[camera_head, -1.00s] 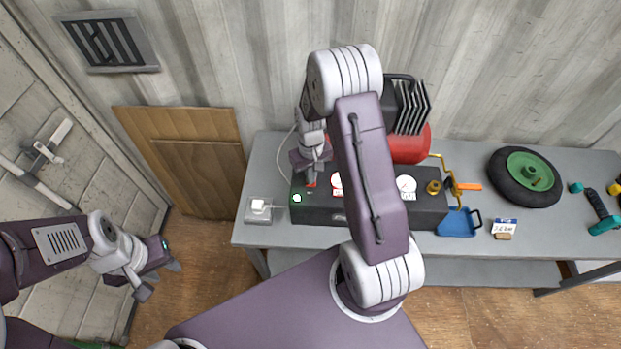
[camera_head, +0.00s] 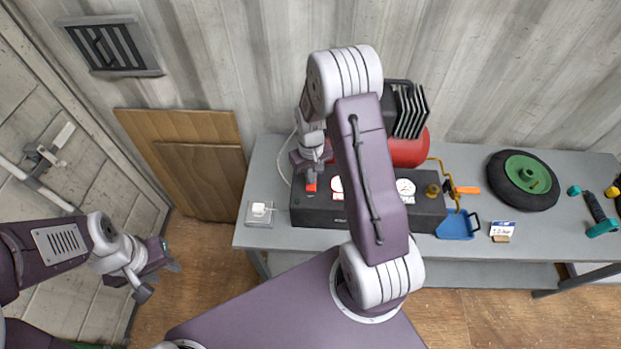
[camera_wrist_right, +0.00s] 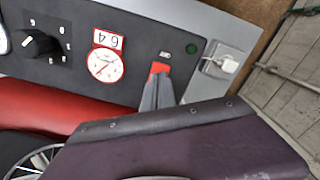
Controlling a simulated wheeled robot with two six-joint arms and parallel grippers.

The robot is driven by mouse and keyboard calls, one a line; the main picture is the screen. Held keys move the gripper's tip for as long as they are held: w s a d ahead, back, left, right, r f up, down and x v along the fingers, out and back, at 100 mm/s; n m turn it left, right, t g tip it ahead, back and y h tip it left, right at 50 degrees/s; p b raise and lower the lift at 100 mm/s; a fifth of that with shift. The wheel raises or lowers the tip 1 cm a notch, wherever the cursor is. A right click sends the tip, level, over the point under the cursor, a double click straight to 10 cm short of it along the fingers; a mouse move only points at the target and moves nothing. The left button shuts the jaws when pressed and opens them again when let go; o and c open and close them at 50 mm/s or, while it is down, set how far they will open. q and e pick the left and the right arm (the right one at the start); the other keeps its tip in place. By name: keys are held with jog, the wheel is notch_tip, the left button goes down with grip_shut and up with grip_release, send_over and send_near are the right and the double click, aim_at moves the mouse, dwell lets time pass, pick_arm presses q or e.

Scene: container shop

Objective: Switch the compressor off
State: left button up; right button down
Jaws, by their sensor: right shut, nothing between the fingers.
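The compressor is a black panel box (camera_head: 330,212) with a red tank (camera_head: 408,152) behind it on the bench. Its red switch (camera_head: 311,184) is at the left end of the panel; it also shows in the right wrist view (camera_wrist_right: 160,67). The round green lamp (camera_wrist_right: 192,47) beside it looks dark. My right gripper (camera_head: 313,172) is shut and empty, with its fingertips (camera_wrist_right: 158,78) at the red switch, touching or very near it. My left gripper (camera_head: 160,279) is open and empty, off the bench at the left.
A white plug in a socket (camera_head: 260,210) sits left of the panel. A gauge (camera_wrist_right: 106,64) and black knob (camera_wrist_right: 38,44) are on the panel. A blue tray (camera_head: 455,226), price card (camera_head: 502,229) and wheel (camera_head: 501,182) lie to the right. My right arm hides the panel's middle.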

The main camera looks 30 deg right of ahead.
aim_at(311, 187)
notch_tip(311, 187, up, 3)
jog(key=shift+s+r+p, duration=0.1)
jog(key=shift+r+p, duration=0.05)
jog(key=shift+p, duration=0.9)
jog(key=shift+r+p, duration=0.6)
jog(key=shift+r, duration=0.05)
